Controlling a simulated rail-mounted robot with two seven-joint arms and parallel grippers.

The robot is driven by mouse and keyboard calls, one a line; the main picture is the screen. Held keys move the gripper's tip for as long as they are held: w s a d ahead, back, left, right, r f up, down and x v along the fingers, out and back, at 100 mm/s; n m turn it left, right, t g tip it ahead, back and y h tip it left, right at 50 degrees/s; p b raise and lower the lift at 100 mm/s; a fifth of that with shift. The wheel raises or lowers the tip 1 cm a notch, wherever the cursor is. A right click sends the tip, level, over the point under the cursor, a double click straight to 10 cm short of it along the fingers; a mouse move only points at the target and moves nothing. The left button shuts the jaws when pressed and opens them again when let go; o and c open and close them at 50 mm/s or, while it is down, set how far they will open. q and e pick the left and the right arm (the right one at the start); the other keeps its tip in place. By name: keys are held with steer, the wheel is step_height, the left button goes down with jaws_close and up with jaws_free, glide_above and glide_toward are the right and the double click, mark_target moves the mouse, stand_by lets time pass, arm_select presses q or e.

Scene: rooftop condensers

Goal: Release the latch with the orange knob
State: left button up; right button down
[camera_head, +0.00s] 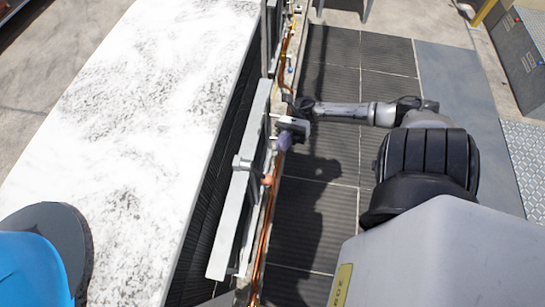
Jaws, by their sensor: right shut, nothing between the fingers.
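A small orange knob (267,180) shows on the side of a long grey metal bar, at the end of a short grey latch arm (242,163). My right arm reaches in from the right, and its gripper (284,140) is shut and empty. In the picture it sits just above the knob and slightly to its right, and it looks apart from it. The fingertips are small and partly shadowed. My left gripper is not in view.
The long grey bar (222,228) runs beside a large unit with a speckled white top (150,120). Copper pipes (262,245) run along its right side. Dark ribbed mats (318,205) cover the walkway. A grey cabinet (522,65) stands at the upper right.

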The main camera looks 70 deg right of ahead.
steer(key=n+g, duration=0.1)
steer(key=d+f+n+g+b, duration=0.1)
steer(key=n, duration=0.2)
steer(key=shift+s+d+f+g, duration=0.15)
steer(key=shift+s+f+g, duration=0.15)
steer(key=shift+g, duration=0.1)
steer(key=b, duration=0.2)
glide_toward(259, 173)
steer(key=s+a+f, duration=0.1)
steer(key=a+f, duration=0.2)
steer(key=a, duration=0.2)
steer(key=shift+s+a+f, duration=0.15)
steer(key=shift+s+a, duration=0.1)
steer(key=shift+s, duration=0.15)
